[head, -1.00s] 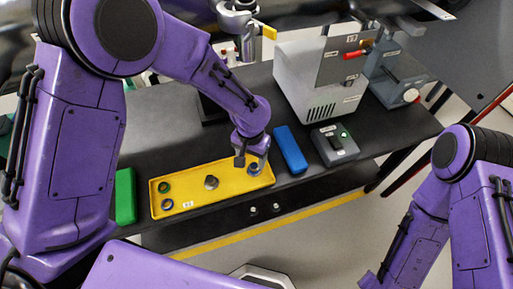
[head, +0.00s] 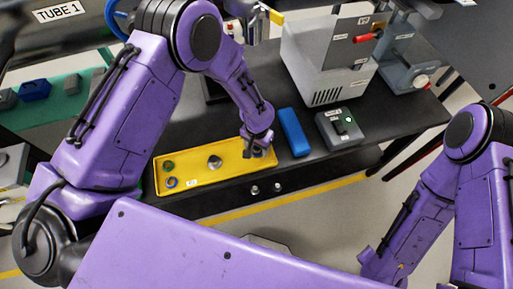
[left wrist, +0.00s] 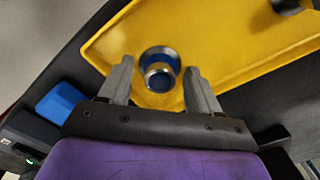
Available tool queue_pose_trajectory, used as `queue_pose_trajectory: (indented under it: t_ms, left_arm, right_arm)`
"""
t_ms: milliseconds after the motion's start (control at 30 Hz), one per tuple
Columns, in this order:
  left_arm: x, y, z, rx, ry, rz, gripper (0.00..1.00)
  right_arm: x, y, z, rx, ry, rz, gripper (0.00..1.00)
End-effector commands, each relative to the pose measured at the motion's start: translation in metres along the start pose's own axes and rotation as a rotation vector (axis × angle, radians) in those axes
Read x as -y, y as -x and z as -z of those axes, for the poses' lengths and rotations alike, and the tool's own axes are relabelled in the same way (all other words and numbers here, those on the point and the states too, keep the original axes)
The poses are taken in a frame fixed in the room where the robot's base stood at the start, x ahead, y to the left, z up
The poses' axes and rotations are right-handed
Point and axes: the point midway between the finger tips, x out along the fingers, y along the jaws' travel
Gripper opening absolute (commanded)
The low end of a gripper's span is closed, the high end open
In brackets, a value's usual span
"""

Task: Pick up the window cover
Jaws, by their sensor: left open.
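A round metal piece with a blue centre and a smaller raised ring, which I take for the window cover (left wrist: 160,62), lies at one end of the yellow tray (head: 232,178). In the left wrist view it sits between the two fingers of my left gripper (left wrist: 160,70), with gaps on both sides. The gripper is open and points down at it. In the head view my left gripper (head: 257,147) is over the tray's right end and mostly hides the piece. My right arm is at the right, its gripper out of view.
The tray also holds a grey metal knob (head: 215,162), a green ring (head: 168,167) and a blue ring (head: 172,183). A blue block (head: 294,132) and a grey switch box (head: 339,130) stand right of the tray. A larger grey machine (head: 325,70) stands behind.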

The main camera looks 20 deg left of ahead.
Motion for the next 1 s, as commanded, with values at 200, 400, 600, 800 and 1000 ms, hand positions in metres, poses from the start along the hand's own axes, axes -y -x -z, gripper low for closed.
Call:
queue_pose_trajectory:
  t_ms: [200,400,600,800,1000]
  left_arm:
    - [0.0,0.0,0.0,0.0,-0.001,0.0,0.27]
    - [0.0,0.0,0.0,0.0,-0.001,0.0,0.01]
    - [0.0,0.002,0.001,-0.001,-0.002,0.0,0.01]
    - [0.0,0.022,0.002,-0.006,-0.001,0.002,0.01]
    - [-0.017,0.076,-0.033,-0.005,-0.005,0.004,0.02]
  right_arm:
    - [0.0,0.0,0.0,0.0,0.0,0.0,0.0]
    - [0.0,0.0,0.0,0.0,0.0,0.0,0.0]
    - [0.0,-0.001,-0.001,0.0,0.0,0.0,0.0]
    - [0.001,-0.012,-0.005,0.0,0.0,0.0,0.0]
    - [0.002,-0.018,-0.007,0.0,0.0,0.0,0.0]
